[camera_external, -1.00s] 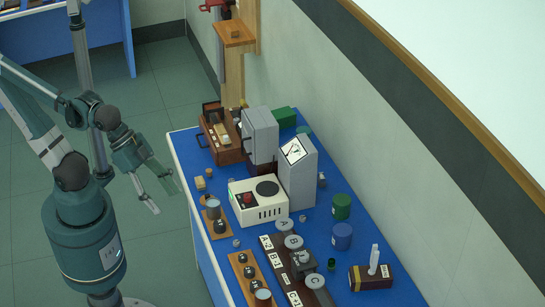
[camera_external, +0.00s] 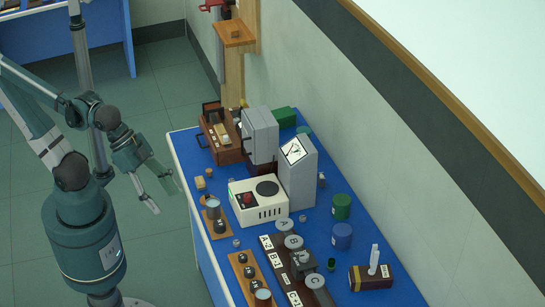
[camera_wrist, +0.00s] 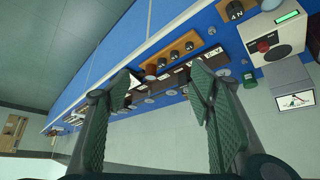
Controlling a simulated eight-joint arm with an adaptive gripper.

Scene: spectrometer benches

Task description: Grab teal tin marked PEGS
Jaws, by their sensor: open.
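A teal tin (camera_external: 304,131) shows in part at the back of the blue bench, behind the grey instruments. No PEGS marking can be read on it. A green tin (camera_external: 342,206) and a blue tin (camera_external: 342,236) stand near the wall side of the bench; their labels are not legible here. My gripper (camera_external: 163,198) is open and empty, off the left edge of the bench and well apart from the tins. Its two fingers are spread in the wrist view (camera_wrist: 160,88), with nothing between them in their grip.
The blue bench (camera_external: 185,148) carries a white instrument (camera_external: 257,200), a tall grey box (camera_external: 298,175), a grey cabinet (camera_external: 260,135) and a wooden box (camera_external: 222,138). Weights, knob boards and a dark brown block (camera_external: 371,279) fill the near part. Open floor lies left of the bench.

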